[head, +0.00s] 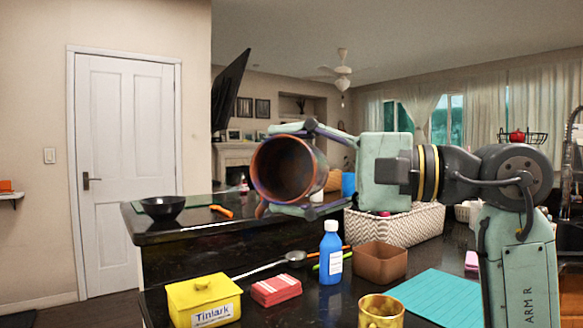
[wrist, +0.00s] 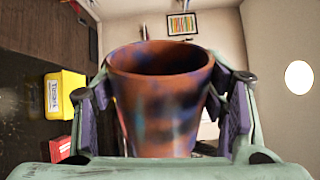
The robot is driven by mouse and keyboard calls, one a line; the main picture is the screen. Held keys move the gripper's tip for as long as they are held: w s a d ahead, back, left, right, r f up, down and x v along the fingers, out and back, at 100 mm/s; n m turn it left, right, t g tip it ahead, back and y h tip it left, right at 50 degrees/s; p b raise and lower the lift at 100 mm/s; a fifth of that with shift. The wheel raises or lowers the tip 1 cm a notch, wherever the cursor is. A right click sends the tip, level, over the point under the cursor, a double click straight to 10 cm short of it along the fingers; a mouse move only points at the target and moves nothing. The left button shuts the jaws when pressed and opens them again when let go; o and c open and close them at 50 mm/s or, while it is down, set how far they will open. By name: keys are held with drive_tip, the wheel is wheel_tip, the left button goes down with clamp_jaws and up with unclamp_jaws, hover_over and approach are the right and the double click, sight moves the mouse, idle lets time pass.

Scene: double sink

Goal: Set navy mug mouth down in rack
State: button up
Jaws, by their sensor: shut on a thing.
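My gripper (head: 287,168) is shut on a rust-brown mug with dark blue patches (head: 318,172), held in the air above the counter. No plain navy mug shows; this blotchy one is the only mug with blue on it. It lies on its side, its open mouth turned toward the head camera and a little left. In the wrist view the mug (wrist: 160,105) sits between the two fingers (wrist: 165,110), its rim pointing away from the palm. Its base is hidden and I cannot make out a handle. I see no rack that I can name surely.
On the dark counter stand a yellow box (head: 204,301), red cards (head: 276,290), a blue bottle (head: 331,254), a brown bowl (head: 379,263), a gold mug (head: 381,311), and a teal ribbed mat (head: 438,298). A zigzag-patterned basket (head: 395,227) stands behind. A black bowl (head: 162,207) is at left.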

drive_tip(key=shift+n, duration=0.6)
drive_tip(key=n, duration=0.3)
drive_tip(key=shift+n, duration=0.4)
drive_tip(key=n, duration=0.4)
drive_tip(key=shift+n, duration=0.6)
